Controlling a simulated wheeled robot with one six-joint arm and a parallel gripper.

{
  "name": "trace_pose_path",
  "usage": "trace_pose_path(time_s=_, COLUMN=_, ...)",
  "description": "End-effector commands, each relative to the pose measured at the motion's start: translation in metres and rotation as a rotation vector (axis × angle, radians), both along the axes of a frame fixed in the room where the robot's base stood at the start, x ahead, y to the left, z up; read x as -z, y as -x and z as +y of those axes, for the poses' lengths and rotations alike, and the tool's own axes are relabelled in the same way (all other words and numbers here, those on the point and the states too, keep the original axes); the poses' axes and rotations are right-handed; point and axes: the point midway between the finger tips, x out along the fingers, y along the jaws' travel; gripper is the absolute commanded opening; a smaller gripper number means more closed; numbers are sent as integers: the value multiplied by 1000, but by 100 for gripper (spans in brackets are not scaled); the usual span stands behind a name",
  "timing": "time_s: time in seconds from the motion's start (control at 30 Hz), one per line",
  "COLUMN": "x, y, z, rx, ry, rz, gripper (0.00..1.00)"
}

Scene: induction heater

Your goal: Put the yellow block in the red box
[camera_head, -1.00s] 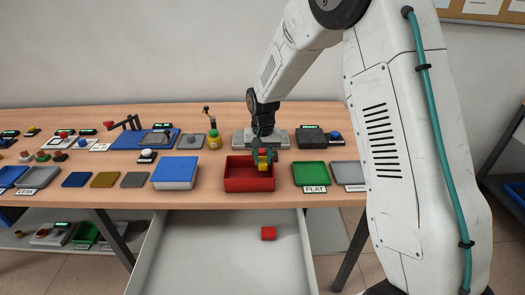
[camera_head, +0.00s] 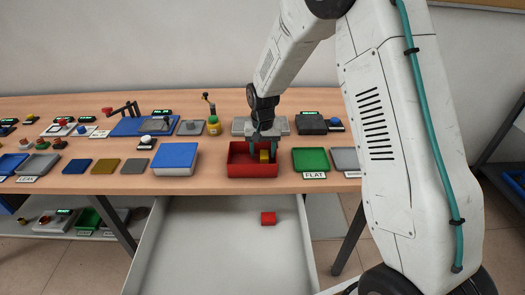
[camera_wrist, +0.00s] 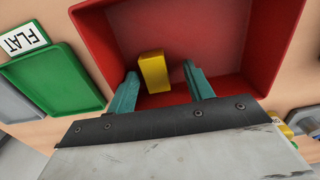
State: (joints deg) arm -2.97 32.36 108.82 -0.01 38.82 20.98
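The red box (camera_head: 238,171) is an open-topped tray near the front edge of the table. The yellow block (camera_head: 264,156) is inside it. In the wrist view the yellow block (camera_wrist: 154,72) rests in the red box (camera_wrist: 215,38), close to the near wall. My gripper (camera_head: 263,149) is over the box with its fingers reaching down into it. In the wrist view my gripper (camera_wrist: 160,71) is open, with one teal finger on each side of the block and a visible gap to the right finger.
A green tray (camera_head: 310,159) and a grey tray (camera_head: 344,158) stand right of the box, and a blue box (camera_head: 176,157) stands left. A grey device (camera_head: 240,126) is behind it. A red block (camera_head: 268,218) lies in the open drawer (camera_head: 220,240) below.

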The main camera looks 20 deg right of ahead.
Motion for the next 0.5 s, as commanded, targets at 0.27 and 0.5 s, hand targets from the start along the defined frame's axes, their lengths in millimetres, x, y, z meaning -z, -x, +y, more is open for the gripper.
trace_pose_path(time_s=0.27, x=-12, y=-1, z=0, rx=0, ry=0, rz=-3, gripper=52)
trace_pose_path(time_s=0.5, x=-53, y=-1, z=0, rx=0, ry=0, rz=-3, gripper=52)
